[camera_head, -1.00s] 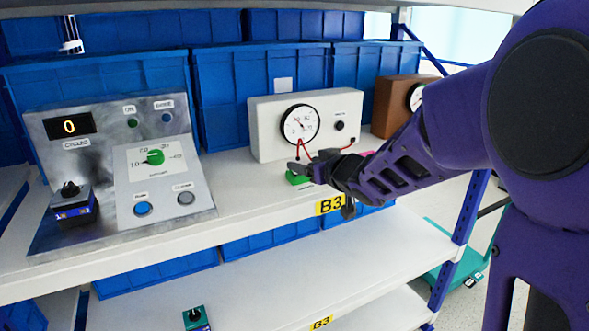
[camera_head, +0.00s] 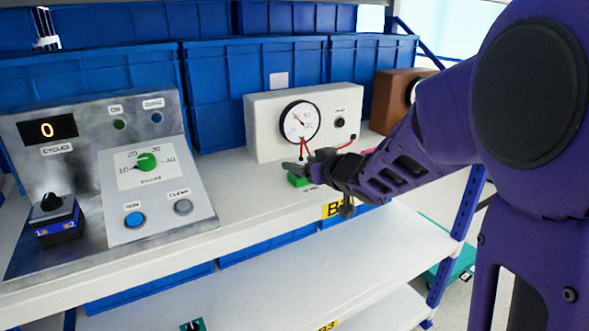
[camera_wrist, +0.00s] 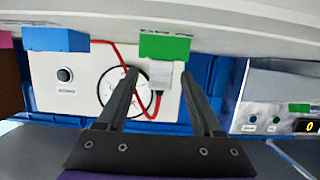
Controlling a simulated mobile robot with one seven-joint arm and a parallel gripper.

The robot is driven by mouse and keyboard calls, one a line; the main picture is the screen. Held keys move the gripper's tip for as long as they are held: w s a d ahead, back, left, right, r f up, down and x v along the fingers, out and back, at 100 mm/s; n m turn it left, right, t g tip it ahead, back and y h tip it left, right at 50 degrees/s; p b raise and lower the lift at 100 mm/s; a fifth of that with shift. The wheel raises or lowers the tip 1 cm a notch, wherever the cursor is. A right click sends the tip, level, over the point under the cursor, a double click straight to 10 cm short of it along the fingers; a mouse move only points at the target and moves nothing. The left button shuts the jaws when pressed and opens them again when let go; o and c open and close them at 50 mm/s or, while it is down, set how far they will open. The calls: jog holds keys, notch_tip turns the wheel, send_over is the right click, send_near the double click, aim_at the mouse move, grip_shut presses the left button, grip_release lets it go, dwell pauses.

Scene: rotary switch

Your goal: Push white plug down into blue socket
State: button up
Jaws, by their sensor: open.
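The white plug (camera_wrist: 161,74) shows in the wrist view against the green socket block (camera_wrist: 165,46), with a red cable running from it. My gripper (camera_wrist: 159,76) is open, one finger on each side of the plug; I cannot tell whether either finger touches it. A blue block (camera_wrist: 56,40), seemingly the blue socket, sits to the left in the wrist view, apart from the fingers. In the head view my gripper (camera_head: 312,166) is over the shelf beside the green block (camera_head: 298,181). There the plug is hard to make out and the blue block is hidden by my arm.
A white gauge box (camera_head: 264,138) with a red lead stands just behind my gripper. A metal control panel (camera_head: 90,185) is at left on the shelf. Blue bins (camera_head: 222,95) line the back. A brown box (camera_head: 390,92) is at right. The shelf edge is close in front.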

jog(key=shift+w+a+f, duration=0.1)
jog(key=shift+w+a, duration=0.1)
jog(key=shift+w, duration=0.1)
grip_shut()
